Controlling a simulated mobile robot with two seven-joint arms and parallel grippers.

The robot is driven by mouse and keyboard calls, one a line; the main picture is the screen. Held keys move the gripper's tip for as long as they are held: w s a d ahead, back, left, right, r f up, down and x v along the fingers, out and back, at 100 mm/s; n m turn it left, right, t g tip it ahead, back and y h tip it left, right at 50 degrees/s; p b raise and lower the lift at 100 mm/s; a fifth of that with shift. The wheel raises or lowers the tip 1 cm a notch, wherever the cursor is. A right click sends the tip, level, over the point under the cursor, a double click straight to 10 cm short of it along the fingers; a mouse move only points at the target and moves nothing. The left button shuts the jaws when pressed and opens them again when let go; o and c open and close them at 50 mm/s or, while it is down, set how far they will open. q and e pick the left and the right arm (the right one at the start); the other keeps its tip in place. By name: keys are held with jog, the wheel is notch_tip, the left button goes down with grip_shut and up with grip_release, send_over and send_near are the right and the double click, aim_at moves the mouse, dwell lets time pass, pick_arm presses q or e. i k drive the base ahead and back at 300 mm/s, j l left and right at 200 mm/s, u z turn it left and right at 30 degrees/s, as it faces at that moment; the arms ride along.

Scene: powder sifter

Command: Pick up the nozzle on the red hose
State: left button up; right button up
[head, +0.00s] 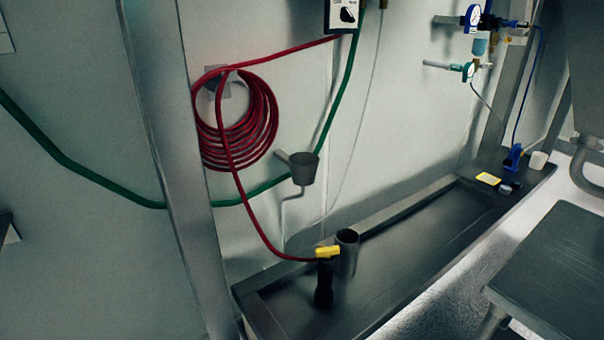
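The red hose (276,113) hangs coiled on a wall bracket at the left. One end runs up to a box on the wall. The other end curves down to the nozzle (324,283), which has a black body and a yellow top piece. The nozzle stands roughly upright at the near left end of the dark metal tray (401,259), beside a grey cylindrical cup (347,250); I cannot tell whether they touch. Neither of my grippers is in view.
A green hose (98,183) runs along the wall behind a post (177,150). A small metal funnel (304,170) sticks out from the wall above the tray. Gauges (472,17) and a blue hose are at the upper right. A metal table (560,270) stands at the lower right.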

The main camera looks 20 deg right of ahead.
aim_at(323, 296)
jog(key=l+z, duration=0.4)
jog(key=i+l+z, duration=0.1)
jog(key=l+z, duration=0.3)
jog(key=i+l+z, duration=0.15)
jog(key=l+z, duration=0.3)
